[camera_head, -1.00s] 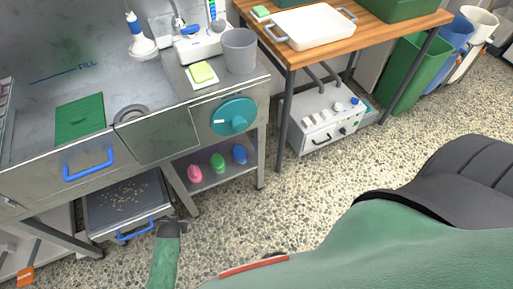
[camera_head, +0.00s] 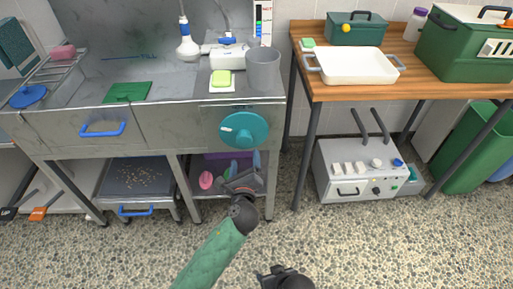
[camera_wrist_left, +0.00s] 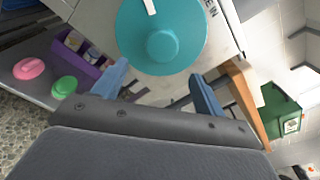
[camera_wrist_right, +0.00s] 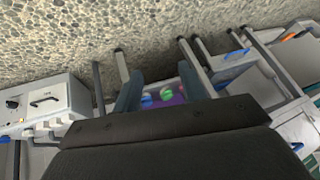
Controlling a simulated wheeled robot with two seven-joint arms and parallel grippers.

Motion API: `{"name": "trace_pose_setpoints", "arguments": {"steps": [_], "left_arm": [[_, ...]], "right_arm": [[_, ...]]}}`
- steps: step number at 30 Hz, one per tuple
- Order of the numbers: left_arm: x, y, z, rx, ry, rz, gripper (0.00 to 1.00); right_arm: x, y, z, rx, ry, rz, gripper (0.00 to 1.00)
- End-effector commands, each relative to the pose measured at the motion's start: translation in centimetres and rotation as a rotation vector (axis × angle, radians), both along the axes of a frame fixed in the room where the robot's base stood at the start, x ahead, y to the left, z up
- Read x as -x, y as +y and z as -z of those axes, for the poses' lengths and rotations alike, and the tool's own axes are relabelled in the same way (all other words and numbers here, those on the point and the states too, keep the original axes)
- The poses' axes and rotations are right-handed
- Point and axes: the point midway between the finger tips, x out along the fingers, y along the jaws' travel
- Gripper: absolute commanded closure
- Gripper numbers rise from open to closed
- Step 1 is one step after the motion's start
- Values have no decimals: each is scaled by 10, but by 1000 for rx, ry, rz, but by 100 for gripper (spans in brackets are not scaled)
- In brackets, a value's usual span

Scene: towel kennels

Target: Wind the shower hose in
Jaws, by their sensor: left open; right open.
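The round teal reel (camera_head: 244,130) with a raised knob is on the front of the steel tub bench. A white shower head (camera_head: 188,47) with a blue part stands on the bench's back edge; I cannot make out its hose. My left gripper (camera_head: 245,162) is open and empty just below the reel. In the left wrist view the reel (camera_wrist_left: 135,40) and its knob (camera_wrist_left: 168,45) lie ahead of the open fingers, apart from them. My right gripper (camera_head: 272,275) is low over the floor, open and empty in the right wrist view (camera_wrist_right: 160,78).
A grey cup (camera_head: 263,70) and a yellow-green sponge (camera_head: 221,77) stand above the reel. A wooden table (camera_head: 420,88) with a white tray (camera_head: 358,66) is at right, over a white control box (camera_head: 358,170). Pink (camera_wrist_left: 28,68) and green (camera_wrist_left: 65,86) oval things sit on the lower shelf.

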Motion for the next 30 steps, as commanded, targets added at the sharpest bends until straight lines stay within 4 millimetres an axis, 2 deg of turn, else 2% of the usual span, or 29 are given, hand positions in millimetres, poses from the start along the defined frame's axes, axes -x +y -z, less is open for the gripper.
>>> {"name": "trace_pose_setpoints", "arguments": {"steps": [4, 10, 17, 30], "left_arm": [[0, 3, -6, -272, -45, -8, 28], [0, 2, -6, -484, -57, -5, 28], [-10, 2, -6, -538, -59, -5, 28], [-67, -1, -6, -535, -58, -4, 28]], "right_arm": [[3, 0, 2, 1, 21, -5, 58], [5, 0, 3, 6, 32, -8, 58], [6, -1, 0, 7, 34, -9, 58], [7, -2, -19, 9, 48, -15, 58]]}}
